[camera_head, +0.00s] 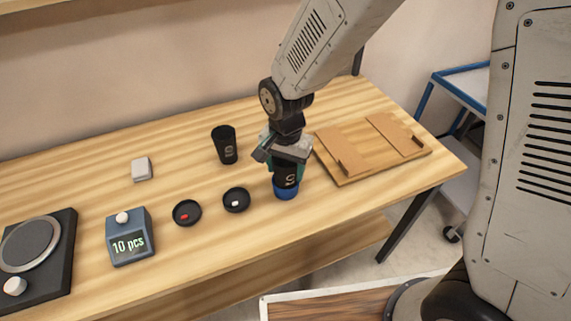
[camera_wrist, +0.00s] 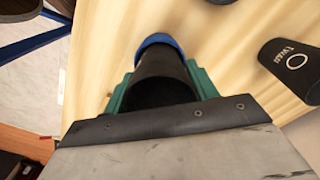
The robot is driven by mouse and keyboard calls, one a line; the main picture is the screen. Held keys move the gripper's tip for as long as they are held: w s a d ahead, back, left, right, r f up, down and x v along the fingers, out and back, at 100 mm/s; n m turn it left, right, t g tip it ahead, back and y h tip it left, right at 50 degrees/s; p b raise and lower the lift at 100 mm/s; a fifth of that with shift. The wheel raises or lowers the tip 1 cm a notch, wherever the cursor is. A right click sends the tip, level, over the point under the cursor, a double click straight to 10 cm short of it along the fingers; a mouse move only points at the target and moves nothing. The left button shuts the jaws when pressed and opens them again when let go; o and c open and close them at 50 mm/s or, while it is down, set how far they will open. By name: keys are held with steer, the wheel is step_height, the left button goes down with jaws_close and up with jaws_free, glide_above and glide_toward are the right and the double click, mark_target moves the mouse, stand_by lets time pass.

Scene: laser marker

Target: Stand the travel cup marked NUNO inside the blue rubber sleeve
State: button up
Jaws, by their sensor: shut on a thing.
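My gripper (camera_head: 287,160) is shut on a black travel cup (camera_head: 288,178), with green fingers (camera_wrist: 160,88) on either side of it. The held cup (camera_wrist: 162,68) is upright, and a pale curved mark shows on its front; no name is readable on it. The blue rubber sleeve (camera_head: 286,193) is around the cup's lower end on the table; its blue rim also shows in the wrist view (camera_wrist: 158,39). How deep the cup sits in it I cannot tell. A second black cup (camera_head: 225,146) stands apart to the left; its small lettering (camera_wrist: 293,60) is unclear in the wrist view.
Two small black dishes (camera_head: 187,212) (camera_head: 236,200) lie left of the sleeve. A blue counter box (camera_head: 130,238) reads "10 pcs", beside a dark round-plate device (camera_head: 35,245). A white block (camera_head: 141,169) lies behind. A wooden fixture board (camera_head: 374,147) lies right, near the table's edge.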

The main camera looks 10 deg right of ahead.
steer(key=shift+f, duration=0.75)
steer(key=o, duration=1.1)
steer(key=shift+r, duration=0.1)
steer(key=shift+r, duration=3.95)
